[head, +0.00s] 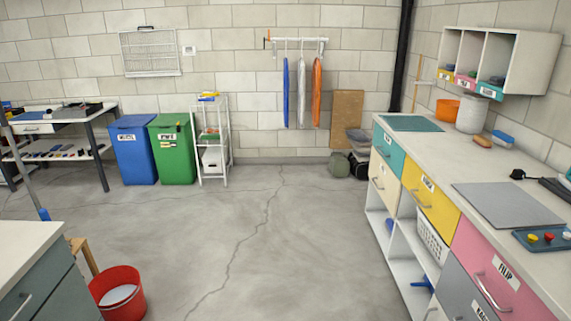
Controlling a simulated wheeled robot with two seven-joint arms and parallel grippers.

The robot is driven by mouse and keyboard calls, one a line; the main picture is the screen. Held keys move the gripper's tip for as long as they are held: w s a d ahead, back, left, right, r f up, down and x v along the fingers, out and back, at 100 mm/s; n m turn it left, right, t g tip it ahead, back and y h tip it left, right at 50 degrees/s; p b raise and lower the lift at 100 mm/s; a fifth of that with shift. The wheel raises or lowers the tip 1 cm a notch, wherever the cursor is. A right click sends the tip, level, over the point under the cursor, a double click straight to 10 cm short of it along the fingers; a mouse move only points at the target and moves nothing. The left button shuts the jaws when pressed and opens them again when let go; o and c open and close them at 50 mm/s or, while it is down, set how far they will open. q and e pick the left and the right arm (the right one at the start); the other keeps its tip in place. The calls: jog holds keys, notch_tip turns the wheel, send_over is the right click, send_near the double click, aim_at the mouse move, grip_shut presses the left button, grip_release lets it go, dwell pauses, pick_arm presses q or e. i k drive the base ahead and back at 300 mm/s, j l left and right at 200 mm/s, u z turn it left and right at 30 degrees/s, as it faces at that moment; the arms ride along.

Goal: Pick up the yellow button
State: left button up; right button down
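The yellow button (549,237) is a small round piece on a dark teal panel (525,246). The panel lies on the right-hand counter at the right edge of the head view. Neither of my grippers shows in the head view.
The pale counter (462,170) holds a grey mat (507,204) and a black device (545,184) behind the panel. Coloured drawers face the floor. A red bucket (122,296) stands at lower left. The middle floor (270,240) is clear.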

aim_at(533, 238)
jog(key=l+z, duration=0.15)
jog(key=z, duration=1.3)
jog(key=i+j+z, duration=0.2)
jog(key=i+j, duration=0.2)
jog(key=i, duration=0.25)
jog(key=i+j+z, duration=0.15)
jog(key=i+j, duration=0.35)
jog(key=i, duration=0.1)
